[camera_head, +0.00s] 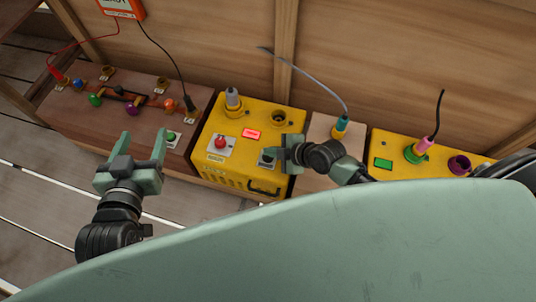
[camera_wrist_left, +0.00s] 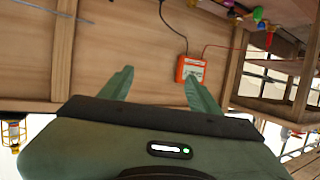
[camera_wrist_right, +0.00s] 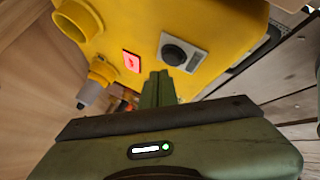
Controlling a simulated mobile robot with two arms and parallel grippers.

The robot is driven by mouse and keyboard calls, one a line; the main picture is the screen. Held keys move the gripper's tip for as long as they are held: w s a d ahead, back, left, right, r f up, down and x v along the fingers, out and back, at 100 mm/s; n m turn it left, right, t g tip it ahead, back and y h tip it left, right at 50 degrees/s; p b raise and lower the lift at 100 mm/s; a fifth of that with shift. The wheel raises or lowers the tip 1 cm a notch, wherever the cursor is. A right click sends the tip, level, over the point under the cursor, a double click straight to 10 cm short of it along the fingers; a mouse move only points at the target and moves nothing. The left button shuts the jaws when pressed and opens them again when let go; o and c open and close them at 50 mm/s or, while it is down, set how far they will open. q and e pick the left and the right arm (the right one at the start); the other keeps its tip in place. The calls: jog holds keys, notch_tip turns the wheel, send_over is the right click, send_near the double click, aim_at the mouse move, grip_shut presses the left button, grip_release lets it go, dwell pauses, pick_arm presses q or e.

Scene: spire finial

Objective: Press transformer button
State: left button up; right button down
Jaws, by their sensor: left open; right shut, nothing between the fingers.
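The yellow transformer box (camera_head: 232,165) stands in the middle of the head view, with a red button (camera_head: 220,143) and a lit red indicator (camera_head: 250,133) on top. A dark button on a grey plate (camera_wrist_right: 174,54) shows in the right wrist view, beside the lit indicator (camera_wrist_right: 131,62). My right gripper (camera_head: 275,154) is shut and empty at the box's right side; its fingertips (camera_wrist_right: 158,75) appear close to the dark button's plate. Whether they touch it I cannot tell. My left gripper (camera_head: 141,147) is open and empty, in front of the brown box.
A brown box (camera_head: 75,120) with colored knobs and cables stands left. A second yellow box (camera_head: 395,148) with a green indicator and a pink plug stands right. A teal plug (camera_head: 342,122) with a grey cable stands between the yellow boxes. A wooden wall is behind.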

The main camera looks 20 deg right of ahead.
dwell(0.5)
jog(key=shift+f, duration=0.3)
pick_arm(q)
jog(key=shift+w+d+r+t+h, duration=0.2)
jog(key=shift+r+t, duration=0.1)
jog(key=shift+r, duration=0.25)
jog(key=shift+w+d+r+t+h, duration=0.1)
jog(key=shift+w+r+t, duration=0.15)
jog(key=shift+r, duration=0.3)
pick_arm(e)
jog(key=shift+f, duration=0.1)
